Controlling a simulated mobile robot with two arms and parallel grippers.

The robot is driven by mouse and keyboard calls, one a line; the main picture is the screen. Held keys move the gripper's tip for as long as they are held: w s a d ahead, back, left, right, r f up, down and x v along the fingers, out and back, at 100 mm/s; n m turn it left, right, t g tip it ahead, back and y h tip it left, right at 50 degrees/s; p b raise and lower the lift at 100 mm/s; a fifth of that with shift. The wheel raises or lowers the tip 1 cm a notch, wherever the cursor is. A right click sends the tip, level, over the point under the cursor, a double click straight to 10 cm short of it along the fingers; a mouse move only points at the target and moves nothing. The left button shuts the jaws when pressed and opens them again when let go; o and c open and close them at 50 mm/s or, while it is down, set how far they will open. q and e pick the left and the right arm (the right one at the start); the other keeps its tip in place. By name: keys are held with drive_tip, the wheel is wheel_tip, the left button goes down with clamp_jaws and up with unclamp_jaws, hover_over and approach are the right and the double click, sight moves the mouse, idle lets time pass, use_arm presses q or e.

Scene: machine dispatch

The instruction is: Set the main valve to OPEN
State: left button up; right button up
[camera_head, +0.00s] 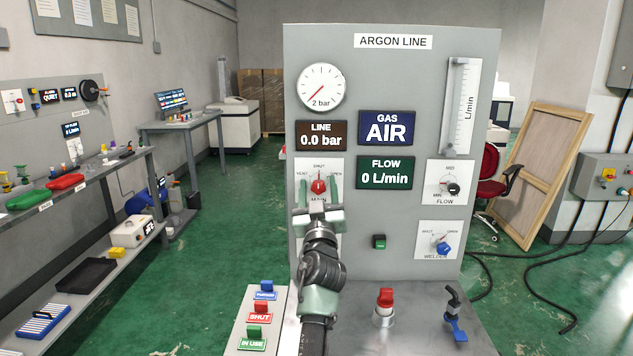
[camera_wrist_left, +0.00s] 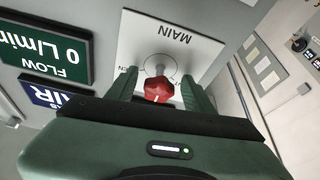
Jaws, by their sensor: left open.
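The main valve is a red knob (camera_head: 318,186) on a white plate marked SHUT at the top and OPEN at the right, on the grey ARGON LINE panel (camera_head: 395,90). In the head view its pointer mark looks directed up towards SHUT. My left gripper (camera_head: 318,190) is in front of the plate with its fingers open, one on each side of the knob. In the left wrist view the red knob (camera_wrist_left: 157,90) sits between the two green fingers (camera_wrist_left: 158,88), with gaps visible on both sides. My right gripper is not in view.
The LINE display (camera_head: 321,135) reads 0.0 bar and the FLOW display (camera_head: 385,172) 0 L/min. A flow knob (camera_head: 452,188), blue welder knob (camera_head: 442,247) and green button (camera_head: 379,241) are to the right. Tags (camera_head: 260,314) stand below left; a red-topped fitting (camera_head: 385,305) stands below right.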

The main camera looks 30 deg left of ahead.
use_arm(q)
drive_tip(key=shift+s+d+r, duration=0.1)
drive_tip(key=shift+s+d, duration=0.05)
drive_tip(key=shift+c, duration=0.5)
clamp_jaws()
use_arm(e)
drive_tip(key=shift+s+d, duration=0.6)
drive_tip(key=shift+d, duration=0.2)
